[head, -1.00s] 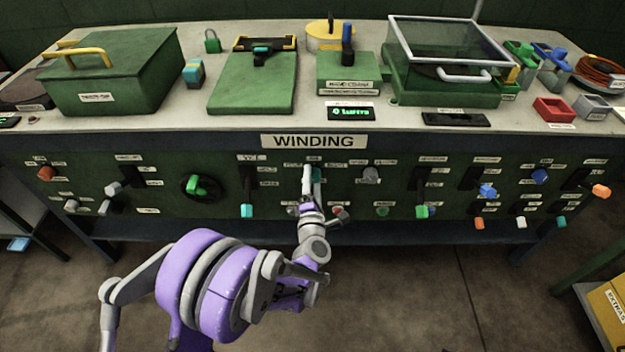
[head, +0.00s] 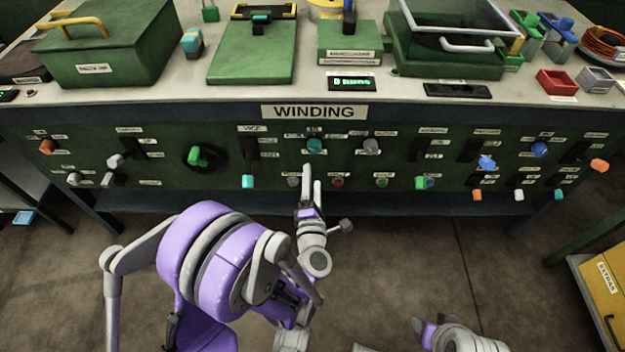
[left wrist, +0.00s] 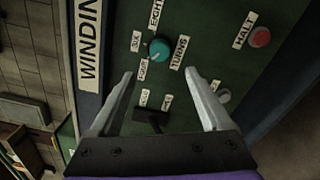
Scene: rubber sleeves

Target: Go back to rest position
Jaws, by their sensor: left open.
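My left gripper (head: 312,183) is in front of the green panel below the WINDING label, with its fingers pointing up at the panel. In the left wrist view the two fingers of this gripper (left wrist: 165,98) are apart with nothing between them. A teal knob (head: 314,145) sits on the panel just above the fingertips; it also shows in the left wrist view (left wrist: 159,49), apart from the fingers. Part of my right arm (head: 465,340) shows at the bottom edge of the head view; its fingertips cannot be made out clearly.
The WINDING bench front (head: 230,160) carries several knobs and levers. A red button (left wrist: 260,36) shows in the left wrist view. On the benchtop are a green box (head: 110,50) and a glass-walled green case (head: 450,65). The floor (head: 400,270) before the bench is clear.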

